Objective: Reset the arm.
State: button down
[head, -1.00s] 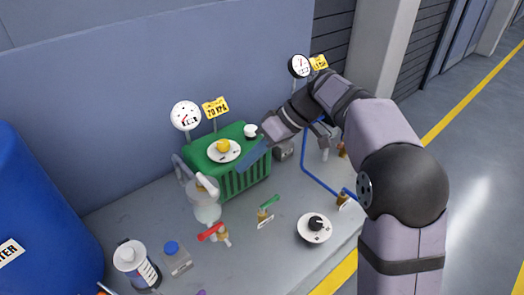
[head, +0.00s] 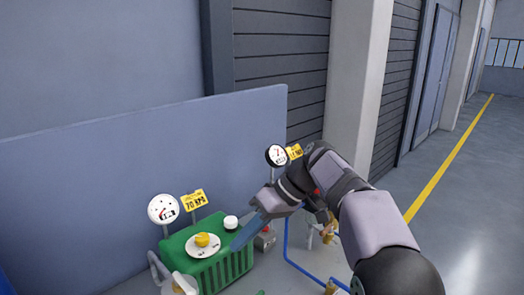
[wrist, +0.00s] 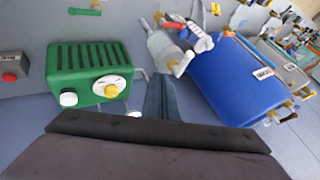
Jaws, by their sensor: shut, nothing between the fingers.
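My gripper (head: 238,243) has slim blue fingers, shut with nothing between them. In the head view its tips overlap the right part of the green box (head: 222,274), beside the white cap (head: 230,222). The box has a white dial with a yellow knob (head: 202,240). In the wrist view the shut fingers (wrist: 162,85) point into the scene, with the green box (wrist: 88,58) to their left. They look apart from the box, though the distance is hard to tell. My arm reaches in from the lower right of the head view.
Two round gauges with yellow tags, a left one (head: 163,209) and a right one (head: 276,155), stand behind the box. A blue pipe (head: 287,245) runs on the right. The wrist view shows a blue tank (wrist: 235,85), a red button box (wrist: 12,67) and a green-handled valve (wrist: 84,12).

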jog(key=w+d+f+m+t+h, duration=0.15)
jog(key=d+f+m, duration=0.25)
jog(key=f, duration=0.4)
jog(key=d+f+m+t+h, duration=0.1)
jog(key=d+f+m+h, duration=0.2)
jog(key=d+f+m, duration=0.35)
jog(key=s+d+f+h, duration=0.1)
jog(key=s+d+f, duration=0.2)
jog(key=s, duration=0.4)
jog(key=s+d+f+g+h, duration=0.1)
jog(key=s+d+f, duration=0.1)
jog(key=s, duration=0.6)
jog(key=s+d+f+h, duration=0.1)
jog(key=s+d+f, duration=0.2)
jog(key=s, duration=0.5)
jog(key=shift+s+d+f+n, duration=0.25)
jog(key=shift+d+n, duration=0.2)
jog(key=shift+d, duration=0.25)
jog(key=shift+g+h, duration=0.25)
